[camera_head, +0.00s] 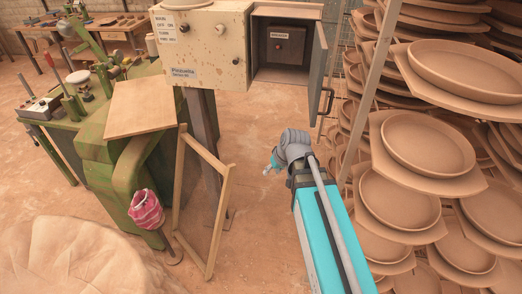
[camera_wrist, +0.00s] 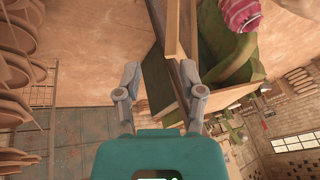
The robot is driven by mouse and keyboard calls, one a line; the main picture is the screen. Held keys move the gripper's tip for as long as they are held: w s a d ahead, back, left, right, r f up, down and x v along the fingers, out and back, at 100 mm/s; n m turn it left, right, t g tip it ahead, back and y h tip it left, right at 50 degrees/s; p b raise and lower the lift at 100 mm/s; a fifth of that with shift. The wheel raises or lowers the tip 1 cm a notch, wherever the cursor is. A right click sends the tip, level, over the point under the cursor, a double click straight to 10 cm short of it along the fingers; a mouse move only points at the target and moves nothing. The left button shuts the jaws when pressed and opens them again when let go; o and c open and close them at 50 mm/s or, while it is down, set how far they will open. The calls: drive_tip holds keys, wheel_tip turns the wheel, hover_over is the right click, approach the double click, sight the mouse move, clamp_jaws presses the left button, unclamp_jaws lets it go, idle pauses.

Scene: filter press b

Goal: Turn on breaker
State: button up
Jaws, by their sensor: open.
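The breaker (camera_head: 290,46) is a dark brown block with a small knob and a label above it, inside an open grey box (camera_head: 287,11). The box's door (camera_head: 319,65) stands swung out to the right, with a dark handle near its lower edge. Whether the breaker is on or off is too small to tell. My gripper (camera_head: 270,165) is below and in front of the box, well apart from it. In the wrist view my gripper (camera_wrist: 160,78) is open, with nothing between its fingers. The breaker is not in the wrist view.
A cream control panel (camera_head: 213,58) with knobs adjoins the box on the left. A wooden frame (camera_head: 223,211) leans beneath it, beside a green machine (camera_head: 108,166). Racks of clay plates (camera_head: 428,143) crowd the right. Open floor lies around my gripper.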

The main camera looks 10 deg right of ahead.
drive_tip(key=s+d+f+m+g+h+b, duration=0.2)
drive_tip(key=s+d+f+b, duration=0.3)
drive_tip(key=s+f, duration=0.3)
drive_tip(key=shift+s+d+f+m+g+h, duration=0.3)
drive_tip(key=shift+s+d+g+h, duration=0.1)
drive_tip(key=shift+g+h, duration=0.25)
drive_tip(key=shift+a, duration=0.2)
